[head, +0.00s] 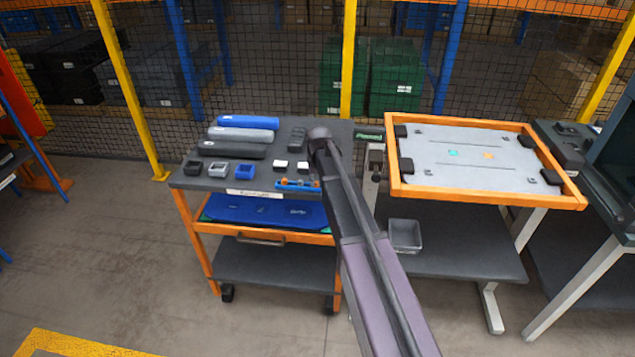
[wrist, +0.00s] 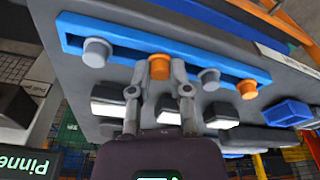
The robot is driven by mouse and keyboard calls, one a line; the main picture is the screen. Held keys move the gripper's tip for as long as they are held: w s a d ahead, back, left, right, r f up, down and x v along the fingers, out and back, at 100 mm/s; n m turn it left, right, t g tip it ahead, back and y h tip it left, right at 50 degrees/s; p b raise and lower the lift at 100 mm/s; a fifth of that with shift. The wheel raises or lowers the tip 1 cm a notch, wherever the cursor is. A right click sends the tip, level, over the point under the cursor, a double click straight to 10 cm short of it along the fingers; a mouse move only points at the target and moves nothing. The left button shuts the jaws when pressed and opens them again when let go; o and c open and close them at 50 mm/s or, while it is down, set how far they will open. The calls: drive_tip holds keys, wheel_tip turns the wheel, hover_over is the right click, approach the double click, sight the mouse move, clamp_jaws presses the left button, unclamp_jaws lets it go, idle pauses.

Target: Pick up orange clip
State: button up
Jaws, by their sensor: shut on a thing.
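An orange clip (wrist: 159,67) sits at the blue rail (wrist: 150,48) in the wrist view. My gripper (wrist: 159,78) is shut on it, one finger on each side. The clip still overlaps the rail; whether it is clear of it I cannot tell. A second orange clip (wrist: 248,89) is at the rail's right end, apart from my fingers. Grey clips stand on either side of the held one, one on the left (wrist: 96,53) and one on the right (wrist: 208,78). In the head view the blue rail (head: 296,186) lies at the cart's front edge, and my arm hides the fingers.
The cart top (head: 185,179) also bears white-topped blocks (head: 281,164), small bins including a blue one (head: 245,171), and rolls (head: 248,122) at the back. An orange-framed board (head: 480,196) stands on the right table, with a grey bin (head: 405,236) on the shelf below.

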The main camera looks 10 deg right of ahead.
drive_tip(key=shift+r+p, duration=1.3)
drive_tip(key=shift+r, duration=0.05)
drive_tip(key=shift+c, duration=0.3)
drive_tip(key=s+d+r+p, duration=0.1)
drive_tip(key=s+r+p, duration=0.1)
drive_tip(key=s, duration=1.4)
drive_tip(key=shift+d, duration=0.1)
clamp_jaws()
drive_tip(key=shift+w, duration=0.1)
